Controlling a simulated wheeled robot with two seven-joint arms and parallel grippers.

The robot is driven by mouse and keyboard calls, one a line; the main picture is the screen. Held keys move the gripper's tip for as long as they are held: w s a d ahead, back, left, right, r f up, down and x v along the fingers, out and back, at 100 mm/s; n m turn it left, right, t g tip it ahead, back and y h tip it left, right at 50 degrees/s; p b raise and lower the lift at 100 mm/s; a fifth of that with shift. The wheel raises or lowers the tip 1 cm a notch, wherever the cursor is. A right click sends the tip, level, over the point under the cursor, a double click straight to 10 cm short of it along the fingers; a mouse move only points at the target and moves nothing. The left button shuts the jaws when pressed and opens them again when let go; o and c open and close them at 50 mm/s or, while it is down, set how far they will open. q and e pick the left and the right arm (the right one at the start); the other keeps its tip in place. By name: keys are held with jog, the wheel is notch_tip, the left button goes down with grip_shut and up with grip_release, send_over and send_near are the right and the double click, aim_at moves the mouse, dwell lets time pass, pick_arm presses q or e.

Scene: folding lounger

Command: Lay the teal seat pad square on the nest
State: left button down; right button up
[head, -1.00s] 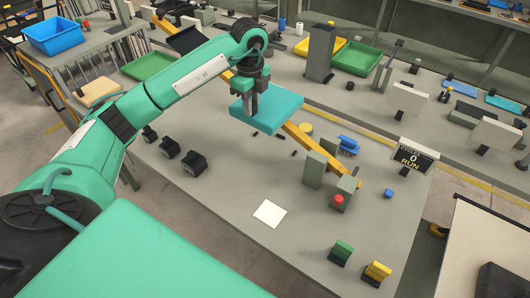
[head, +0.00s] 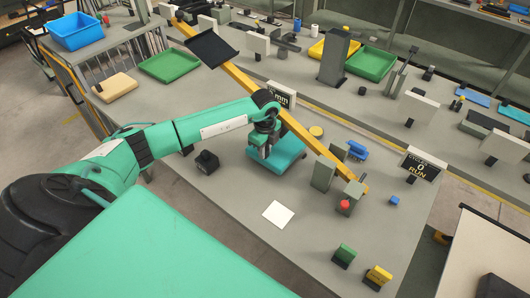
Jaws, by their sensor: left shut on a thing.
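The teal seat pad (head: 287,156) is at mid-bench, low over the grey bench top, left of the grey upright blocks. My left gripper (head: 265,153) is shut on it from above, covering part of its left side. I cannot tell whether the pad touches what is below it. The nest cannot be made out. The small dark pegs that stood on this part of the bench are now hidden by the pad or gripper. My right gripper is not in view.
A yellow rail (head: 238,80) runs diagonally behind the pad. Grey blocks (head: 323,173) and a red button (head: 345,204) stand to the right. A black block (head: 207,162) is at the left. A white square (head: 278,214) lies on clear bench in front.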

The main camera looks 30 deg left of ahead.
pick_arm(q)
notch_tip(320, 180, down, 2)
jog(key=shift+f, duration=0.2)
jog(key=shift+f, duration=0.15)
jog(key=c, duration=1.3)
grip_release()
jog(key=shift+o, duration=0.2)
